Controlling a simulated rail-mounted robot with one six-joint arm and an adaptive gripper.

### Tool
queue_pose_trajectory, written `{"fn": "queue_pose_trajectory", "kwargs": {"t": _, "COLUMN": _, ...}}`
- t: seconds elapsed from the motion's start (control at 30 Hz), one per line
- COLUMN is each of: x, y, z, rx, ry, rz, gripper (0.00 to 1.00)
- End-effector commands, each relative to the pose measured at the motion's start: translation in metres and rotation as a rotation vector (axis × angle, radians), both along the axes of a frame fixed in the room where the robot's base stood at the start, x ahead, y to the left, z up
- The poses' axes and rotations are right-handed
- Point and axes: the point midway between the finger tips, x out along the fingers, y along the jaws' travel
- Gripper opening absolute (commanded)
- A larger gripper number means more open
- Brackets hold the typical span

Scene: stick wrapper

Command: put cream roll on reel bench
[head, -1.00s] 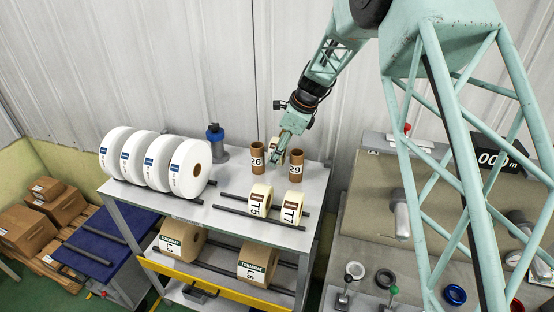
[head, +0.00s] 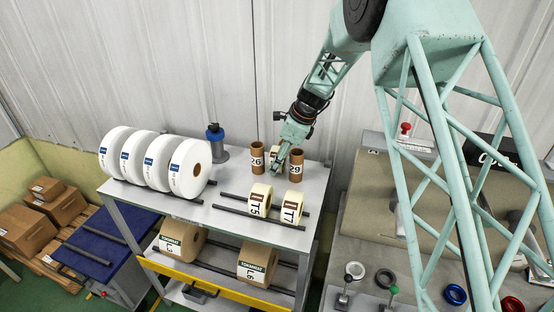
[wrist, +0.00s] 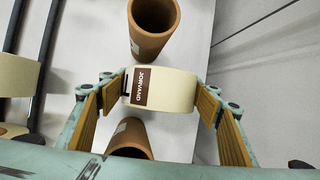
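Two cream rolls marked T5 (head: 260,200) and T7 (head: 292,207) rest on dark rails at the front of the grey rack's top shelf (head: 225,200). Another cream roll (head: 275,153) stands behind them, between two brown tubes and partly hidden by my gripper (head: 273,168). In the wrist view this roll (wrist: 172,92) has a brown-and-white label and lies between my fingertips (wrist: 160,95), one on each side. The fingers are spread; firm contact is not clear. No bench is marked as the reel bench.
Brown tubes 26 (head: 257,157) and 29 (head: 295,165) stand close beside my gripper. Large white reels (head: 188,168) fill the shelf's left. Brown rolls (head: 258,264) lie below. A blue-topped stand with rails (head: 112,240) is left; a beige-topped bench (head: 365,220) is right.

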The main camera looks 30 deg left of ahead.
Motion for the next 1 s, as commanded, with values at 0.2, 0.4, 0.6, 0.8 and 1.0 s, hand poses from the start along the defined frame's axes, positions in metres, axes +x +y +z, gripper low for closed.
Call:
{"fn": "queue_pose_trajectory", "kwargs": {"t": 0.2, "x": 0.0, "y": 0.0, "z": 0.0, "rx": 0.0, "ry": 0.0, "rz": 0.0, "gripper": 0.71}}
{"fn": "queue_pose_trajectory", "kwargs": {"t": 0.4, "x": 0.0, "y": 0.0, "z": 0.0, "rx": 0.0, "ry": 0.0, "rz": 0.0, "gripper": 0.71}}
{"fn": "queue_pose_trajectory", "kwargs": {"t": 0.6, "x": 0.0, "y": 0.0, "z": 0.004, "rx": 0.0, "ry": 0.0, "rz": 0.0, "gripper": 0.71}}
{"fn": "queue_pose_trajectory", "kwargs": {"t": 0.8, "x": 0.0, "y": -0.005, "z": 0.016, "rx": 0.001, "ry": -0.001, "rz": 0.001, "gripper": 0.71}}
{"fn": "queue_pose_trajectory", "kwargs": {"t": 1.0, "x": 0.0, "y": -0.014, "z": 0.036, "rx": 0.001, "ry": -0.001, "rz": 0.0, "gripper": 0.71}}
